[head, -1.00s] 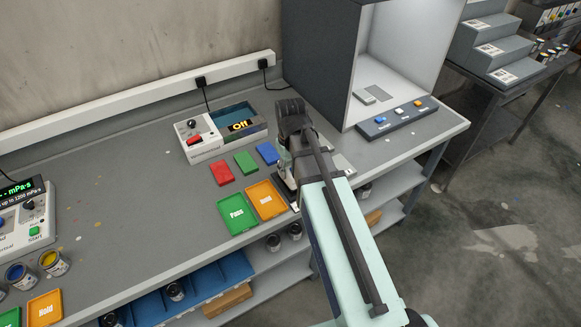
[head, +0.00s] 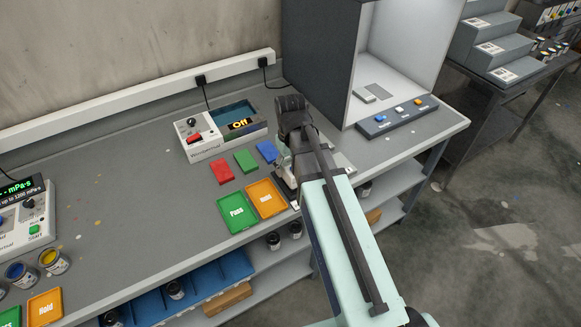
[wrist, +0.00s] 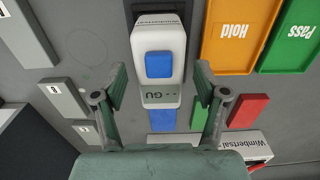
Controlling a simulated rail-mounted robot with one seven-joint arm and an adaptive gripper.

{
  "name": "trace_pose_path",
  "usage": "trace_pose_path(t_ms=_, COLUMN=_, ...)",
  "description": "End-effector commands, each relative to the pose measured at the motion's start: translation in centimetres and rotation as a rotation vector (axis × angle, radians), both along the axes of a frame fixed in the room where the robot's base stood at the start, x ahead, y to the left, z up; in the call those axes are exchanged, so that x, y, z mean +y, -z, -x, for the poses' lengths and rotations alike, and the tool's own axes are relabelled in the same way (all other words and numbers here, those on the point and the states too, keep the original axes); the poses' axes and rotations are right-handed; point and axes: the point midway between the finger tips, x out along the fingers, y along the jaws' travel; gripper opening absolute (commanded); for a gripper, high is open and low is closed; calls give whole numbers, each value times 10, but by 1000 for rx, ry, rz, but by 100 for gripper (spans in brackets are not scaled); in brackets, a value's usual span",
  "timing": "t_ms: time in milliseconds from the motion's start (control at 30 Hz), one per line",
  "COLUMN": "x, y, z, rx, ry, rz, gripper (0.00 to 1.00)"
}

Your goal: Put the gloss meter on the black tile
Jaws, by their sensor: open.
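The gloss meter (wrist: 172,33) is a white, rounded block with a blue button and a small display reading "-- GU". In the wrist view it stands at upper centre. My gripper (wrist: 160,82) is open, its two fingers on either side of the meter's display end, with gaps to both sides; it holds nothing. In the head view my gripper (head: 284,160) is over the bench beside the coloured tiles, and my arm hides most of the meter. A dark edge shows around the meter's far end in the wrist view; I cannot tell whether it is the black tile.
An orange Hold tray (head: 266,199) and green Pass tray (head: 237,212) lie left of my gripper, near red (head: 222,171), green (head: 246,161) and blue (head: 266,152) tiles. Labelled grey blocks (wrist: 64,97) lie opposite. A light booth (head: 330,60) stands behind right.

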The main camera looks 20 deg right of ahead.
Motion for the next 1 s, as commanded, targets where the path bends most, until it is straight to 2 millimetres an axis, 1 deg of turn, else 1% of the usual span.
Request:
trace_pose_path(t_ms=167, x=0, y=-20, z=-1, rx=-3, ry=0, rz=0, gripper=72)
trace_pose_path(t_ms=600, x=0, y=-87, z=-2, rx=-3, ry=0, rz=0, gripper=72)
trace_pose_path(t_ms=800, x=0, y=-106, z=-1, rx=-1, ry=0, rz=0, gripper=72)
trace_pose_path(t_ms=1000, x=0, y=-113, z=0, rx=0, ry=0, rz=0, gripper=72)
